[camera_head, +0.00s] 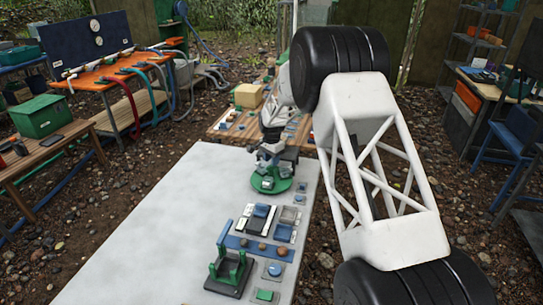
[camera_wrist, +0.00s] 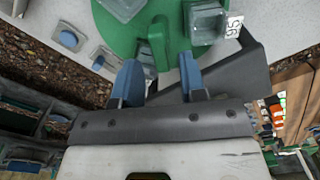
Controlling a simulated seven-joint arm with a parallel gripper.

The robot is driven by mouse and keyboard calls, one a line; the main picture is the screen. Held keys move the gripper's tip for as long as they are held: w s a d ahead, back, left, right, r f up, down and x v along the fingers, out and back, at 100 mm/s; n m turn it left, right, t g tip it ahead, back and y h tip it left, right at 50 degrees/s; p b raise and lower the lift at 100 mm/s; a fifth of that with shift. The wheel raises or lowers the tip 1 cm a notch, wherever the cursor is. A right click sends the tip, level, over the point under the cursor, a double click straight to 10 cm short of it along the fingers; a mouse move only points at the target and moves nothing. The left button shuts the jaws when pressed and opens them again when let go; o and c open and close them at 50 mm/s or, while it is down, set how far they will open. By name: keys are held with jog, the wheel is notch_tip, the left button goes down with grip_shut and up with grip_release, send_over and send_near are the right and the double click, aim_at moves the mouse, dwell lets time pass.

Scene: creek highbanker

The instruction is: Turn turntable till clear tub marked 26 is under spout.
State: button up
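The green turntable (camera_head: 283,186) lies on the pale table in the head view, with my gripper (camera_head: 268,160) just over it. In the wrist view the turntable (camera_wrist: 100,18) fills the top middle. My gripper (camera_wrist: 160,66) is open, its blue fingers apart. A green upright post (camera_wrist: 159,40) on the turntable shows between the fingertips; I cannot tell whether they touch it. A clear greyish tub (camera_wrist: 205,24) stands right of the post, beside a white label (camera_wrist: 234,26) whose upside-down digits seem to read 26. Another clear tub (camera_wrist: 122,8) is at the top. I cannot make out the spout for certain.
A dark grey angled piece (camera_wrist: 245,72) stands close right of my gripper. Nearer on the table (camera_head: 150,225) are a green bracket (camera_head: 231,268), a blue strip with round knobs (camera_head: 258,247) and several small blocks. The table's left part is bare.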

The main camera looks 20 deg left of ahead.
jog(key=shift+f, duration=1.25)
grip_shut()
